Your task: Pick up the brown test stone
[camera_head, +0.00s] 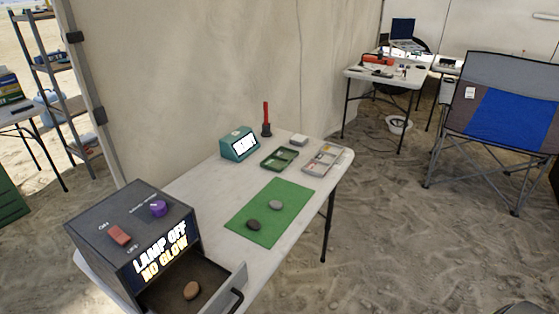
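A brown stone (191,290) lies in the open drawer (166,293) of a dark box (133,238) at the lower left. The box's lit front reads "LAMP OFF NO GLOW". A dark stone (254,224) and a grey stone (275,205) lie apart on a green mat (262,233) on the white table. Neither of my grippers shows in the head view.
The box has a red switch and a purple knob on top. A teal display (240,144), a green tray (279,159), a grey tray (323,160) and a red upright object (266,118) stand at the table's far end. A folding chair (505,115) stands right on open sand.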

